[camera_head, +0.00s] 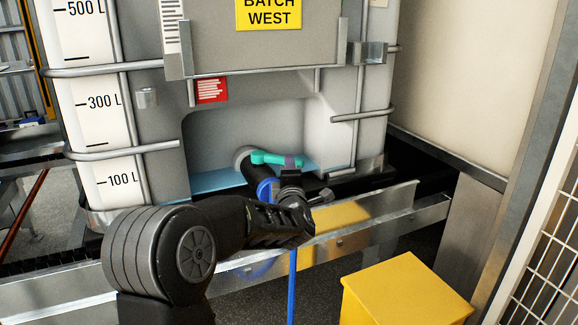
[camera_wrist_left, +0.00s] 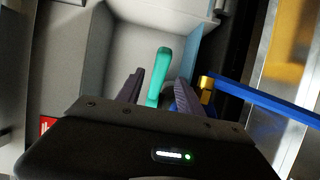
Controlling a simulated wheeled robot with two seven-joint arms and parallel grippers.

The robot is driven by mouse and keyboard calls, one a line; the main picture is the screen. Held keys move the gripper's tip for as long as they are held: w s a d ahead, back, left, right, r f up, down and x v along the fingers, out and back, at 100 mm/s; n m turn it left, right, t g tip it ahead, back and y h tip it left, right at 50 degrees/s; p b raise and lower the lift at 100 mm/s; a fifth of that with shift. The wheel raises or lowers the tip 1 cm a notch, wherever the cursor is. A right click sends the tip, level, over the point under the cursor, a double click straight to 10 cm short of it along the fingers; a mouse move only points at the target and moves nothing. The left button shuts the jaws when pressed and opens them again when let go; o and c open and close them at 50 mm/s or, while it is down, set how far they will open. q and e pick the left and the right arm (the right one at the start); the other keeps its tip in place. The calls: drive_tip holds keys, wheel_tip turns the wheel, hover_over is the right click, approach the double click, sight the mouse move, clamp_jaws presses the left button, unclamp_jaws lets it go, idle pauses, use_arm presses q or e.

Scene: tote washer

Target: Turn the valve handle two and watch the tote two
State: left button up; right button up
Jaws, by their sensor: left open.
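The tote (camera_head: 160,120) is a caged white-grey container with litre marks and a yellow "BATCH WEST" sign. In its low front recess is a valve with a teal handle (camera_head: 270,158), which lies roughly level and points right in the head view. My left gripper (camera_head: 292,164) is at the handle's free end. In the left wrist view the teal handle (camera_wrist_left: 159,78) stands between the two open fingers (camera_wrist_left: 160,92), with gaps seen on both sides; contact is not evident. The gripper partly hides the valve body. My right gripper is not in view.
A blue hose (camera_head: 292,285) hangs below the valve; a brass fitting (camera_wrist_left: 207,90) is beside the fingers. A metal rail (camera_head: 385,215) runs in front of the tote. A yellow box (camera_head: 405,290) and a mesh fence (camera_head: 545,260) stand at the right.

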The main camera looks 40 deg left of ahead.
use_arm(q)
drive_tip(key=v, duration=0.3)
drive_tip(key=shift+s+d, duration=0.25)
